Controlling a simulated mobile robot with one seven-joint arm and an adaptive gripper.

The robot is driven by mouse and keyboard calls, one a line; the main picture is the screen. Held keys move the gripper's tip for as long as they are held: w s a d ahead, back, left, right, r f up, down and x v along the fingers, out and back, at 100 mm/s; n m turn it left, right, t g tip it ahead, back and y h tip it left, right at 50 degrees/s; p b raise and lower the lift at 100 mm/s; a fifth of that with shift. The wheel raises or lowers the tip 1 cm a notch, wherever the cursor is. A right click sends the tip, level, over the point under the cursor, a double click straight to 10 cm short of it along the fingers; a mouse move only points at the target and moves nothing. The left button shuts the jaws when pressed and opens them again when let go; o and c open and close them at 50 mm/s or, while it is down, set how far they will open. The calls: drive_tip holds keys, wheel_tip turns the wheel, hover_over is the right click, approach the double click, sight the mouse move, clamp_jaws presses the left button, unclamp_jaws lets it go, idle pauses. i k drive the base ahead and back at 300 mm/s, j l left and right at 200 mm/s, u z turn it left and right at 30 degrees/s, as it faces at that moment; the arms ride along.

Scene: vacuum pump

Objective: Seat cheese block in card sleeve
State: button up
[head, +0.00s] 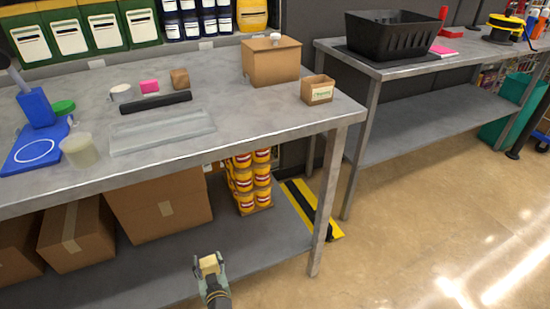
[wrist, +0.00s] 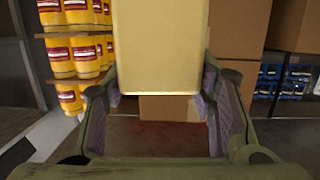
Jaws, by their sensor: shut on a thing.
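The pale yellow cheese block (head: 208,261) is between the fingers of my gripper (head: 209,266), low in front of the near workbench's lower shelf. In the wrist view the cheese block (wrist: 158,45) stands out beyond the fingers of my gripper (wrist: 160,100), which are shut on its sides. The card sleeve is most likely the small open-topped brown card box (head: 318,91) with a white and green label, at the right end of the near bench top. It stands above and to the right of my gripper, well apart from the cheese. Its inside is mostly hidden.
The near grey bench (head: 225,130) carries a larger card carton (head: 271,62), a black bar (head: 156,103), a clear tray (head: 162,132) and a blue mat (head: 35,148). Open floor (head: 420,230) lies right.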

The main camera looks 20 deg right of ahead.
sight(315, 99)
drive_tip(key=k+z, duration=0.15)
drive_tip(key=z, duration=0.3)
drive_tip(key=k+z, duration=0.1)
drive_tip(key=z, duration=0.4)
